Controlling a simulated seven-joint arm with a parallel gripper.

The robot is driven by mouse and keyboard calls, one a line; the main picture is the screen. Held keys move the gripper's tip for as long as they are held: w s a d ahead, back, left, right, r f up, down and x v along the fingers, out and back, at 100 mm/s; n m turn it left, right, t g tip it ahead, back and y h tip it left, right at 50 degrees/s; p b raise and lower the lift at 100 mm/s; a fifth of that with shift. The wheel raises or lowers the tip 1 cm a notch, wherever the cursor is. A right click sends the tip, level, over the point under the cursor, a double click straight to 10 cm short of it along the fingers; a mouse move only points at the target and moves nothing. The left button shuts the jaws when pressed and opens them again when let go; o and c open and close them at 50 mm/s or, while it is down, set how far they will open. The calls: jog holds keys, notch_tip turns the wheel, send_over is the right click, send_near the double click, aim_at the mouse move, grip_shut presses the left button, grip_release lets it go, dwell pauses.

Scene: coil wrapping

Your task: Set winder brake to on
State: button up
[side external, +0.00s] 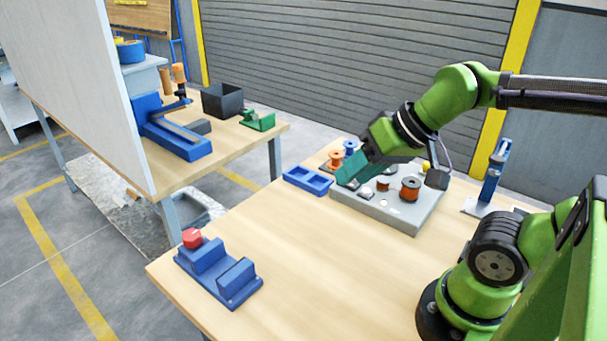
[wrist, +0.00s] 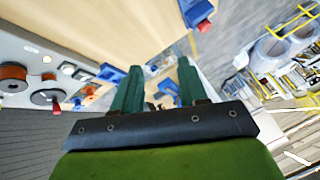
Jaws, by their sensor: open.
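A grey winder panel (side external: 385,212) lies on the near table with copper coils (side external: 410,189) and small light discs on top. In the wrist view the panel (wrist: 20,48) is at the left edge, with a copper coil (wrist: 12,73) and a round dark-and-light part with a small red tip (wrist: 57,109). I cannot tell for sure which part is the brake or how it is set. My gripper (side external: 352,172) is over the panel's far left end in the side view. Its green fingers (wrist: 160,85) are apart with nothing held between them.
A blue two-pocket tray (side external: 307,181) lies left of the panel. Orange (side external: 336,159) and blue spools stand behind it. A blue fixture with a red knob (side external: 192,238) stands at the table's front left. A blue upright stand (side external: 492,175) is at the right. The table's middle is clear.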

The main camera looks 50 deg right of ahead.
jog(key=shift+o, duration=0.7)
jog(key=w+d+f+m+g+h, duration=0.1)
jog(key=w+d+m+g, duration=0.2)
jog(key=d, duration=0.7)
jog(key=w+d+f+m+h, duration=0.1)
jog(key=w+d+m, duration=0.25)
jog(key=d, duration=0.55)
jog(key=m+g, duration=0.4)
jog(key=m, duration=0.6)
send_over(427, 163)
jog(key=f, duration=0.1)
notch_tip(427, 163, down, 16)
jog(key=shift+f, duration=0.1)
jog(key=shift+c, duration=0.3)
